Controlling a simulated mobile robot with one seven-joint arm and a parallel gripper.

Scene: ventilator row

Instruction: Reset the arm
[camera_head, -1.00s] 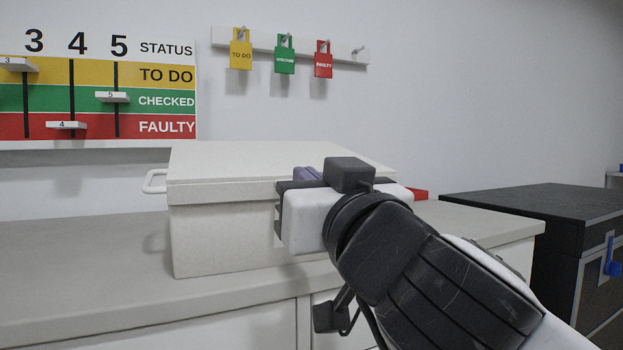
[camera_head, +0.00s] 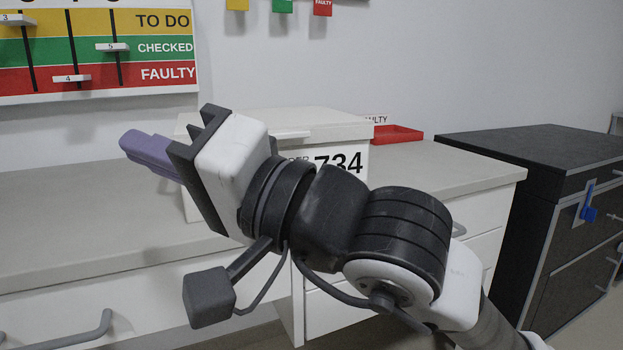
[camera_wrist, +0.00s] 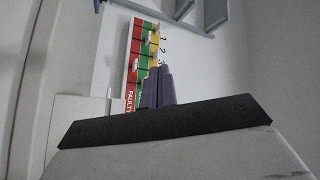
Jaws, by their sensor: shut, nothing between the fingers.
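My gripper (camera_head: 148,154) is in the left-middle of the head view, with its purple fingers together and nothing between them. It points to the left, in front of the white box and above the worktop. In the wrist view the shut fingers (camera_wrist: 158,88) point toward the status board. My arm reaches in from the lower right of the head view and hides part of the box and worktop.
A white lidded box (camera_head: 318,122) marked 734 stands on the worktop (camera_head: 60,215). Behind it is a red tray (camera_head: 398,134). A status board (camera_head: 100,50) and padlocks (camera_head: 322,7) are on the wall. A dark cabinet (camera_head: 540,150) stands at right.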

